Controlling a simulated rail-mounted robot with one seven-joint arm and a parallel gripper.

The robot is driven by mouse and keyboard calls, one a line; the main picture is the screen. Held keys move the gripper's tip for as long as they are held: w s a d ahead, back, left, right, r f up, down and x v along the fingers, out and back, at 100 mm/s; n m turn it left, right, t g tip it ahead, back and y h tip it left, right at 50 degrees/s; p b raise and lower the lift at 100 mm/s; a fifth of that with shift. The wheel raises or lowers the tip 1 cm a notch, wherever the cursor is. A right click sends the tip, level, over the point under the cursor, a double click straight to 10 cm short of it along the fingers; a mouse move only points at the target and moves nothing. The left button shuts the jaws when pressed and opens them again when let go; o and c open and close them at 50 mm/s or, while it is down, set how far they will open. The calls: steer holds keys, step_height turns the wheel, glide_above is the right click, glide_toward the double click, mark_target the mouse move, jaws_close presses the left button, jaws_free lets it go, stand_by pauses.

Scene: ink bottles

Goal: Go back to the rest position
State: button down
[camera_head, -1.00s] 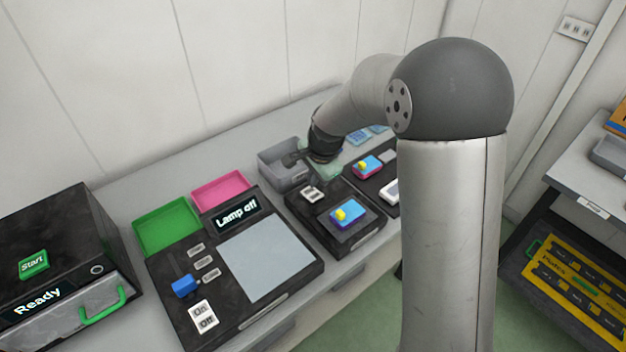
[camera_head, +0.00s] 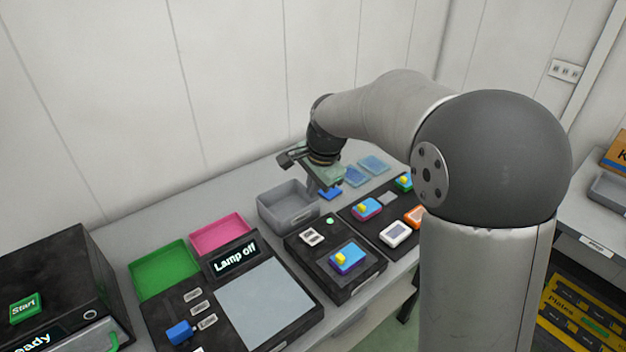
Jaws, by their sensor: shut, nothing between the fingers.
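My gripper (camera_head: 308,178) is at the end of my arm, above the grey bin (camera_head: 290,212) near the back of the bench. It is small in this view, and its fingers are shut with nothing between them. The grey bin is open at the top and I see nothing in it. My arm reaches in from the right, and its large dark joint covers part of the right side of the view.
A green tray (camera_head: 163,270) and a pink tray (camera_head: 220,234) lie left of the bin. A black panel reads "Lamp off" (camera_head: 234,257). A black "Start" box (camera_head: 45,290) is at far left.

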steer(key=s+d+f+n, duration=0.1)
steer(key=s+d+n, duration=0.2)
steer(key=s, duration=0.6)
steer(key=s+d+f+n+g+h, duration=0.1)
steer(key=s+d+n, duration=0.3)
steer(key=s, duration=0.6)
steer(key=s+d+f+n+g, duration=0.1)
steer(key=s+d+n, duration=0.2)
steer(key=s+d, duration=0.4)
steer(key=s, duration=0.3)
steer(key=shift+f+n+h, duration=0.15)
steer(key=shift+n+h, duration=0.15)
